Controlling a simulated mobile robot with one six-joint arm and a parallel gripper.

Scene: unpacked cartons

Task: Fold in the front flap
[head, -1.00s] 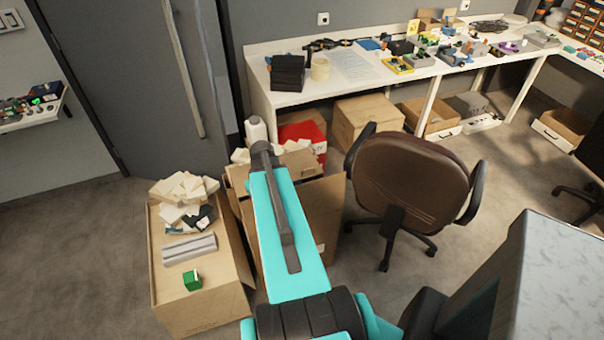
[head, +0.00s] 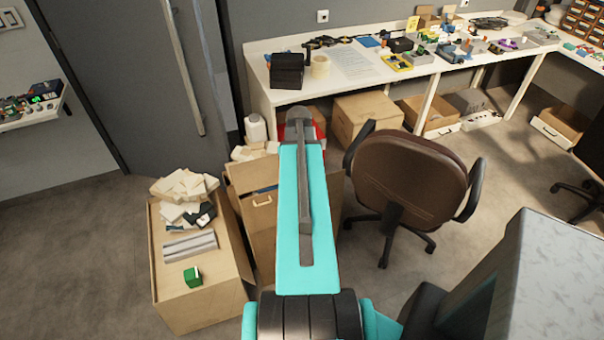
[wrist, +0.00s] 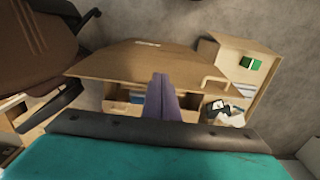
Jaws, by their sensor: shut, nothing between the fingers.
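The open carton (head: 240,177) stands in front of me, largely hidden behind my arm in the head view. In the wrist view a broad tan panel (wrist: 125,64) spans its side nearest my body; I cannot tell how much of it is front flap and how much is wall. A smaller flap with a pale-edged slot (wrist: 216,73) stands at its right there. The opening shows some contents, partly hidden by my gripper (wrist: 162,85). Its purple fingers are shut and empty, in front of the opening and panel; contact cannot be told. The head view hides the fingers.
A second carton (head: 200,304) stands to the left, bearing pale blocks, a grey piece and a green box (head: 193,277). A brown chair (head: 412,178) is close on the right. A white bottle (head: 255,129) and a workbench (head: 340,95) are behind.

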